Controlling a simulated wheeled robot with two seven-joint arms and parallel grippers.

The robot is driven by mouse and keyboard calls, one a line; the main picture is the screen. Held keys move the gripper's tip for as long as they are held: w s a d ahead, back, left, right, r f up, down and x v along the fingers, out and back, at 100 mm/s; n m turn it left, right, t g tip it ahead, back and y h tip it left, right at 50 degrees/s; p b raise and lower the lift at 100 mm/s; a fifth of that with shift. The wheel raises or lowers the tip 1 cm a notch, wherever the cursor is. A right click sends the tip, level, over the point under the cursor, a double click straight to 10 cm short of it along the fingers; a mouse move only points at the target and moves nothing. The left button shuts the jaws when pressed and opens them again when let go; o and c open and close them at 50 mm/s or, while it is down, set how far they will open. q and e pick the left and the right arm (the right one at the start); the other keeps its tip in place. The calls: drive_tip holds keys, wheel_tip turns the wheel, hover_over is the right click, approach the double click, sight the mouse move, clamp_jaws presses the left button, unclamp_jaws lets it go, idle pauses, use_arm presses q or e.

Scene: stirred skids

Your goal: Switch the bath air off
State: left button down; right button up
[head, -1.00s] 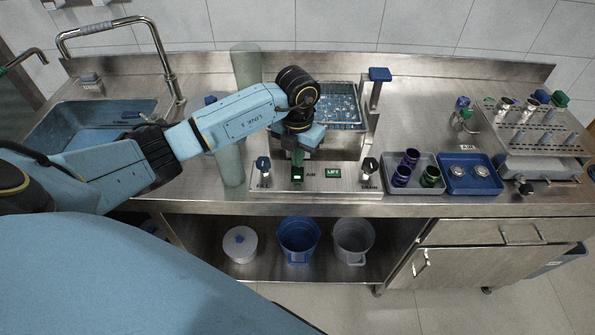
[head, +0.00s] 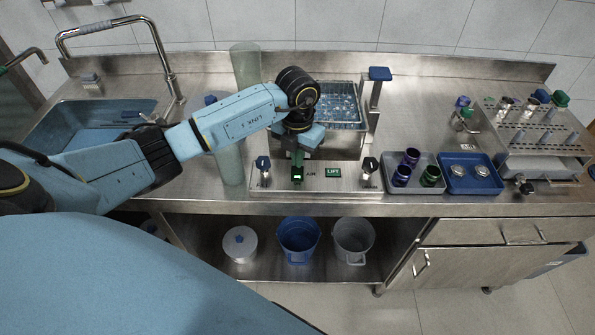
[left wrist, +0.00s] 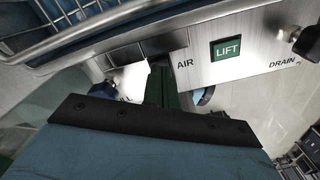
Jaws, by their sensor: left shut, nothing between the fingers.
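The bath's front panel (head: 315,190) carries a green lit AIR switch (head: 297,175), a green LIFT button (head: 333,173) and a DRAIN knob (head: 370,168). My left gripper (head: 298,160) is shut and empty, pointing down just at the AIR switch. In the left wrist view, the dark fingers (left wrist: 160,85) stand left of the AIR label and cover the switch, so contact cannot be told. The LIFT button (left wrist: 228,48) shows clear to the right there. The bath (head: 340,120) with its mesh basket lies behind the panel, partly hidden by my arm. My right gripper is out of view.
A black-topped knob (head: 263,166) stands at the panel's left end. A tall greenish cylinder (head: 229,155) stands left of the bath. A grey tray (head: 414,185) with purple and green cups and a blue tray (head: 470,188) lie to the right.

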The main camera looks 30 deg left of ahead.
use_arm(q)
drive_tip(key=shift+f+b, duration=0.55)
drive_tip(key=shift+f, duration=0.25)
drive_tip(key=shift+r, duration=0.15)
wheel_tip(320, 180, up, 7)
drive_tip(key=p, duration=0.5)
drive_tip(key=shift+p, duration=0.3)
idle(0.5)
